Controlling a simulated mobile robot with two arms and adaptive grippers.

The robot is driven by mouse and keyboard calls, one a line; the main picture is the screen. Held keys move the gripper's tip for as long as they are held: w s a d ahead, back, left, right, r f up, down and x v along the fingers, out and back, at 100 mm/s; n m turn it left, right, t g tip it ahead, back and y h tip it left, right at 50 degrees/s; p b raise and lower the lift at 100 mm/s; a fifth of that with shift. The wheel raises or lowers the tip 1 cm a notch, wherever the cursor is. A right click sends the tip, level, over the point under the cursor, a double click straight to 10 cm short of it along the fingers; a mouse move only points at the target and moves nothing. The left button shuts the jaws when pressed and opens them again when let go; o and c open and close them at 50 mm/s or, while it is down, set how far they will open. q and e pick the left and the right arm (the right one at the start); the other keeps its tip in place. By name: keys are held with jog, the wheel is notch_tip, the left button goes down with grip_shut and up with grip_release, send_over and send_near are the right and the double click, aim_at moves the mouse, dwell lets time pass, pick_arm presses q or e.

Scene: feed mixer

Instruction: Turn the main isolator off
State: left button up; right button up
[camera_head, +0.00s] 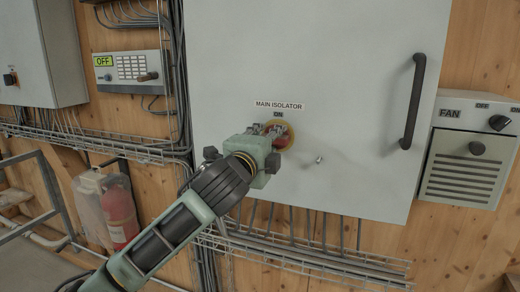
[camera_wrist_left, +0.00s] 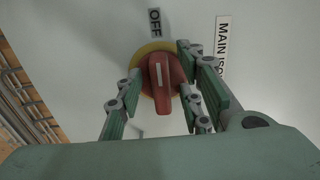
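The main isolator is a red rotary handle (camera_wrist_left: 160,86) on a yellow round plate (camera_wrist_left: 151,50), mounted on the grey cabinet door. In the head view the red handle (camera_head: 283,140) is partly hidden by my left gripper (camera_head: 272,129). An ON label (camera_head: 278,113) sits above it. In the wrist view, which is turned sideways, the handle's white stripe points toward the OFF label (camera_wrist_left: 154,22). My left gripper (camera_wrist_left: 160,89) is open, its fingers on either side of the handle; gaps show, though contact on the right is unclear. My right gripper is out of view.
The grey cabinet (camera_head: 345,60) has a long black door handle (camera_head: 412,100) and a small lock (camera_head: 319,159). A fan box (camera_head: 467,165) is at right. A wire cable tray (camera_head: 310,262) runs below. A red extinguisher (camera_head: 119,213) is at lower left.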

pick_arm(q)
jog(key=v, duration=1.1)
jog(key=shift+a, duration=0.1)
